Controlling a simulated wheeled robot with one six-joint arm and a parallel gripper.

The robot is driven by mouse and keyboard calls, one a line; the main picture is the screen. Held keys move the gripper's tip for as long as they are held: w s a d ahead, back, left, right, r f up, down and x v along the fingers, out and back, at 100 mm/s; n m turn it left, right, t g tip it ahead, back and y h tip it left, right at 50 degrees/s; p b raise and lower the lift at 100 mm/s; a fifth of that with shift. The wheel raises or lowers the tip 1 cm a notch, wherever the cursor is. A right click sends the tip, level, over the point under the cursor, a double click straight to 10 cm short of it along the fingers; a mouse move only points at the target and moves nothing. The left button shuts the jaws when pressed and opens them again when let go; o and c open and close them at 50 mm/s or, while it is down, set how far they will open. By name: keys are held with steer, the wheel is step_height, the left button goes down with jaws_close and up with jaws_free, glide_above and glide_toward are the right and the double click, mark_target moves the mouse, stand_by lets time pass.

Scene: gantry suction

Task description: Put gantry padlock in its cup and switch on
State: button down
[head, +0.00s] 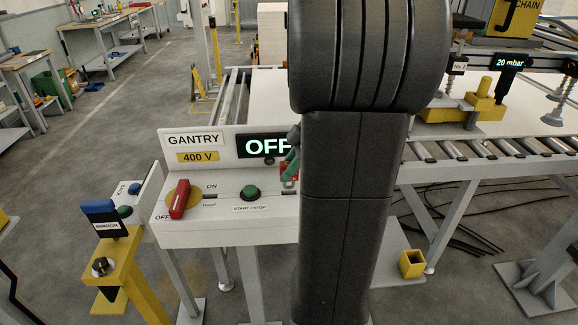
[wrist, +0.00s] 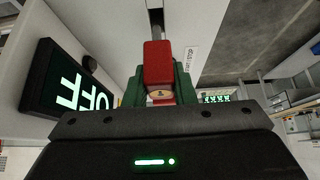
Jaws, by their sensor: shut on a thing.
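My gripper (head: 290,166) is at the right part of the gantry switch box (head: 230,232), partly hidden by my arm. Its green fingers are shut on the red padlock (head: 288,173); the padlock (wrist: 158,65) also shows between them in the wrist view. I cannot tell whether the padlock touches the panel. The red rotary switch (head: 180,199) sits on a yellow disc at the left of the box, its handle nearly upright. The display (head: 262,146) reads OFF. A yellow, open-topped square cup (head: 411,265) stands low, right of my arm, and looks empty.
A green START / STOP button (head: 250,192) is between the switch and my gripper. A yellow post with the MIRROR sign (head: 106,226) stands at the left. The roller conveyor (head: 480,150) runs behind on the right. Black cables (head: 470,220) lie on the floor beneath it.

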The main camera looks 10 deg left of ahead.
steer(key=shift+f, duration=0.1)
steer(key=shift+f+b, duration=2)
steer(key=shift+f, duration=0.15)
steer(key=c, duration=1.1)
jaws_free()
steer(key=shift+r, duration=0.15)
steer(key=v, duration=1.3)
steer(key=shift+w+d+r, duration=0.1)
steer(key=shift+d+r, duration=0.05)
steer(key=shift+r, duration=0.2)
steer(key=shift+c, duration=0.5)
